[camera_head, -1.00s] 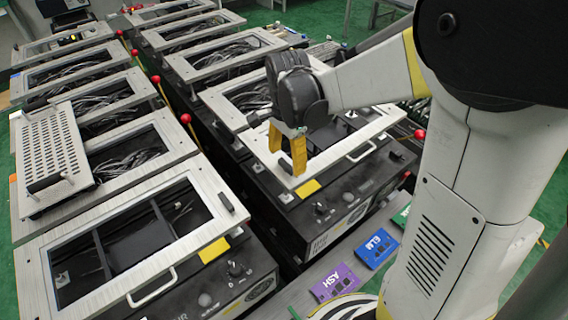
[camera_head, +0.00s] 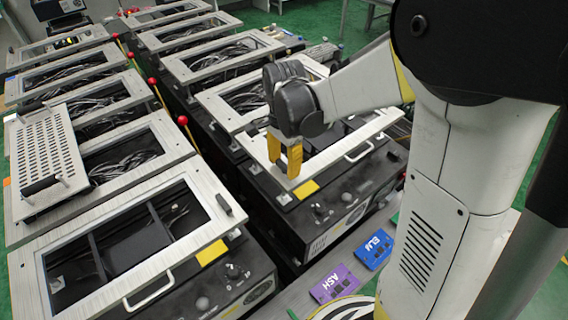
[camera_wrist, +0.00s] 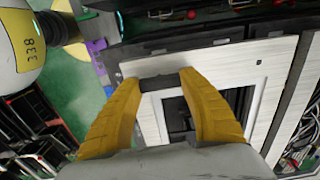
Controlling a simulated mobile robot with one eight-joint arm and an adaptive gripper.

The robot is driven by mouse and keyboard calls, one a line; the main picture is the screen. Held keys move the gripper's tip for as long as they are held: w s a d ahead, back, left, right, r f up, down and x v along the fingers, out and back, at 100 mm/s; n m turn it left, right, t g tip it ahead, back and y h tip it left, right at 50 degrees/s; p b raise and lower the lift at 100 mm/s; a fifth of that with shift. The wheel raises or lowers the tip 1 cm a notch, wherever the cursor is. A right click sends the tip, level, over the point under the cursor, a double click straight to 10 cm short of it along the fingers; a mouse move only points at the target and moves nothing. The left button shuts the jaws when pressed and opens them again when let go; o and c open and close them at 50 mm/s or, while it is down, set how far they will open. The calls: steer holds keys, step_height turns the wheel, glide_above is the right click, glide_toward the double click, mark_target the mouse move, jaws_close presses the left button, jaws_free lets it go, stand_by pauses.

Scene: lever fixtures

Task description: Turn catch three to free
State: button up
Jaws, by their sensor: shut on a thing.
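My gripper (camera_head: 284,158) is at the light metal lid frame (camera_head: 262,146) of the nearest box in the right row. In the wrist view my gripper's yellow fingers (camera_wrist: 163,82) point at that frame. They are closed on a short dark catch (camera_wrist: 160,83) lying across between the fingertips. The catch is hidden by the fingers in the head view. A similar dark catch (camera_head: 224,203) sits on the lid frame of the front left box. I cannot read any number marking catch three.
Two rows of black boxes with framed lids stand close together. Red-knobbed levers (camera_head: 183,120) rise between them. A perforated plate (camera_head: 44,150) lies on a left box. A purple ASH card (camera_head: 335,283) and blue ELM card (camera_head: 374,249) lie in front. Green floor shows at the back.

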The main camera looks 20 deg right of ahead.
steer(key=n, duration=0.4)
steer(key=shift+n+p, duration=0.3)
steer(key=shift+n, duration=0.1)
steer(key=n, duration=0.4)
steer(key=shift+n, duration=0.3)
steer(key=n, duration=0.4)
steer(key=shift+p, duration=0.35)
steer(key=shift+n, duration=2.1)
steer(key=o, duration=1.2)
